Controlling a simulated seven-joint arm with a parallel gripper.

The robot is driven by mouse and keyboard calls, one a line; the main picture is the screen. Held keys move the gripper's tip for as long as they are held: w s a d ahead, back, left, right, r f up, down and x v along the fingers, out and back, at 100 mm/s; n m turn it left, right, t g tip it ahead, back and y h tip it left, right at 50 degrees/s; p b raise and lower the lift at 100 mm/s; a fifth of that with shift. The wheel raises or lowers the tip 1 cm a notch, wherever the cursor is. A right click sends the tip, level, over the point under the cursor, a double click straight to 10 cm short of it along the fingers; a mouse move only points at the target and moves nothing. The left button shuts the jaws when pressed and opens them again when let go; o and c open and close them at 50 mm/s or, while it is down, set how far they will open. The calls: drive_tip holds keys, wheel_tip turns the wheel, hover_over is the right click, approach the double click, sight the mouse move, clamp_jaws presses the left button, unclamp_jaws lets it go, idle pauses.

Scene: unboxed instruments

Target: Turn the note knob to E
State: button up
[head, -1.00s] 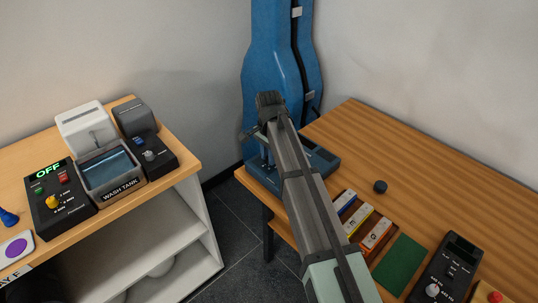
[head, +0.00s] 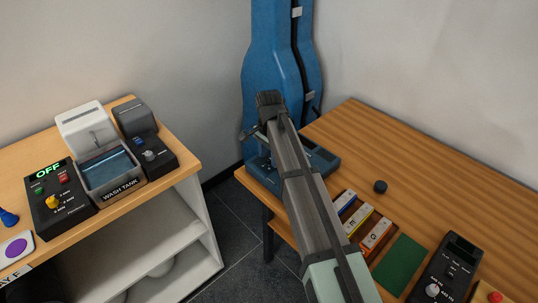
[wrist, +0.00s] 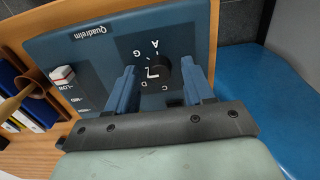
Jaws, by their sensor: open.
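The blue instrument box marked Quadrelm (wrist: 90,45) fills much of the wrist view. In the head view the box (head: 323,157) stands at the left end of the wooden table, partly hidden by my arm. Its round black note knob (wrist: 161,70) has letters around it; A, G, D and C are readable. I see no E; my left finger covers part of that side. A white mark shows at the knob's left edge, but I cannot tell exactly where it points. My gripper (wrist: 162,75) is open, one finger on each side of the knob; I cannot tell whether either touches it.
A slider (wrist: 62,74) with LOW and MID marks sits on the same panel. A blue instrument case (head: 275,70) stands close behind.

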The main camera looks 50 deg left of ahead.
sight(269, 158)
wheel_tip(269, 158, up, 14)
drive_tip(key=shift+f, duration=0.15)
idle(0.4)
drive_tip(key=shift+f, duration=0.1)
idle(0.4)
